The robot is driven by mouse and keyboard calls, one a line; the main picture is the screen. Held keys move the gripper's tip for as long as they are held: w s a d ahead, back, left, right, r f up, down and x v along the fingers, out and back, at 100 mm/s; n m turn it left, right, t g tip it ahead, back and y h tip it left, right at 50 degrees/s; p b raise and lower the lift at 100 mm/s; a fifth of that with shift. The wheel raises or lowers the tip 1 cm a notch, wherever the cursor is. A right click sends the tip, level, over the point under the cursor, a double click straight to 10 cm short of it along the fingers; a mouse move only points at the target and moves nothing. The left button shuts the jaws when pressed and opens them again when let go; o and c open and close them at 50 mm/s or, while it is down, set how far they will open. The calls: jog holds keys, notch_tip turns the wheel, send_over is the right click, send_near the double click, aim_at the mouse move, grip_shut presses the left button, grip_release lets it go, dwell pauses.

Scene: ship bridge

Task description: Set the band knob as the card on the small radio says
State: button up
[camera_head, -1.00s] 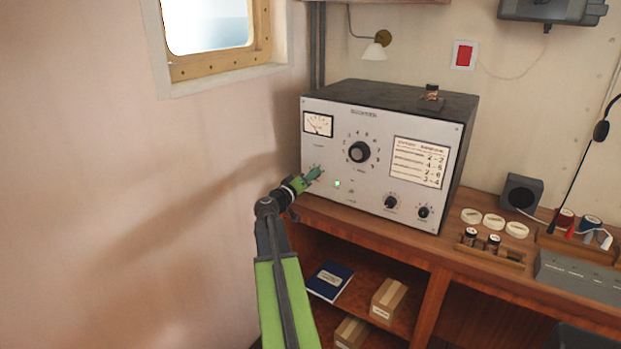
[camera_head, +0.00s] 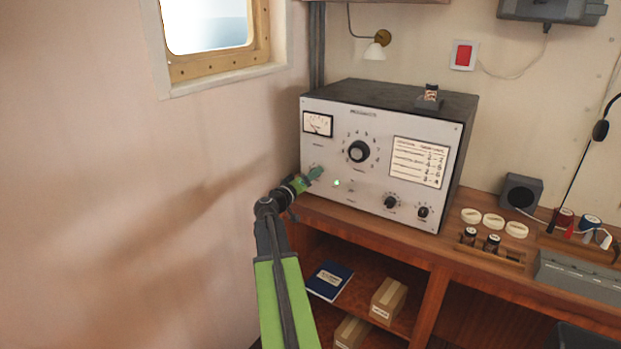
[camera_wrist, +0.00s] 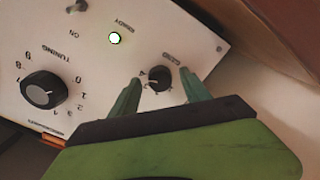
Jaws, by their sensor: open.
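A grey radio set (camera_head: 372,190) with a black top stands on the wooden desk. A printed card (camera_head: 420,162) with several rows of numbers is on its face; its text is too blurred to read surely. My gripper (camera_head: 316,173) is at the lower left of the panel, below the meter. In the wrist view my gripper (camera_wrist: 160,76) is open, its green fingers on either side of a small black knob (camera_wrist: 159,84). I cannot tell whether they touch it. The knob's label is not clearly legible. A larger tuning knob (camera_wrist: 43,92) with a numbered dial is beside it.
Two small knobs (camera_head: 390,202) (camera_head: 423,211) are at the panel's lower right. A green lamp (camera_head: 337,183) is lit. A toggle (camera_wrist: 77,6) shows in the wrist view. Pale discs (camera_head: 493,222), a black speaker (camera_head: 521,193) and a grey box (camera_head: 580,275) are right of the set.

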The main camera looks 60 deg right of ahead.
jog(key=a, duration=1.7)
jog(key=shift+a, duration=0.2)
jog(key=shift+w, duration=0.1)
jog(key=w+a+n+t+y+p, duration=0.2)
jog(key=w+a+t+p, duration=0.15)
jog(key=w+a, duration=0.85)
jog(key=w+a+f+n+y+p, duration=0.1)
jog(key=a+f+y, duration=0.3)
jog(key=a, duration=0.5)
jog(key=w+a+f+y+p, duration=0.1)
jog(key=w+a+f+y, duration=0.1)
jog(key=a+f, duration=0.5)
jog(key=s+a+f+n+g+y, duration=0.1)
jog(key=s+a+f+n+y, duration=0.1)
jog(key=a, duration=0.6)
jog(key=s+a+f+n+g+y, duration=0.1)
jog(key=s+a+f+n+y, duration=0.1)
jog(key=a, duration=0.6)
jog(key=s+a+f+n+g+y, duration=0.1)
jog(key=s+a+f+n+y, duration=0.1)
jog(key=a+y, duration=0.4)
jog(key=shift+s+a+f, duration=0.65)
jog(key=shift+s+a, duration=0.1)
jog(key=shift+a, duration=0.4)
